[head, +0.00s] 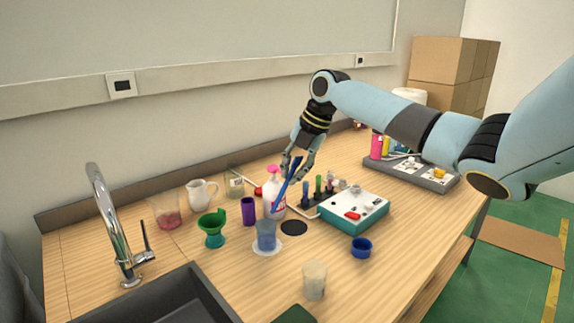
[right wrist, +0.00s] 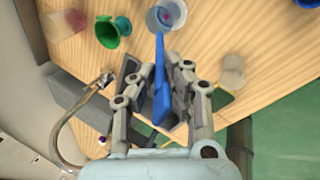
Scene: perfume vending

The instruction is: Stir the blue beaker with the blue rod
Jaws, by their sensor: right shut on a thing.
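The blue beaker (head: 266,237) stands upright on a pale round coaster (head: 267,250) near the middle of the counter. Its round mouth also shows at the top of the right wrist view (right wrist: 166,14). My right gripper (head: 297,165) is shut on the blue rod (head: 284,190), behind and to the right of the beaker in the head view. The rod slants, its lower end down to the left, apart from and above the beaker. In the right wrist view the rod (right wrist: 160,80) runs between the fingers towards the beaker. My left gripper is out of view.
A pink-topped white bottle (head: 269,181), purple cylinder (head: 249,212) and green cup (head: 212,229) stand close by. A frosted cup (head: 314,281) is in front, a teal device (head: 355,211) and small blue bowl (head: 361,248) at right. The sink (head: 160,302) is front left.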

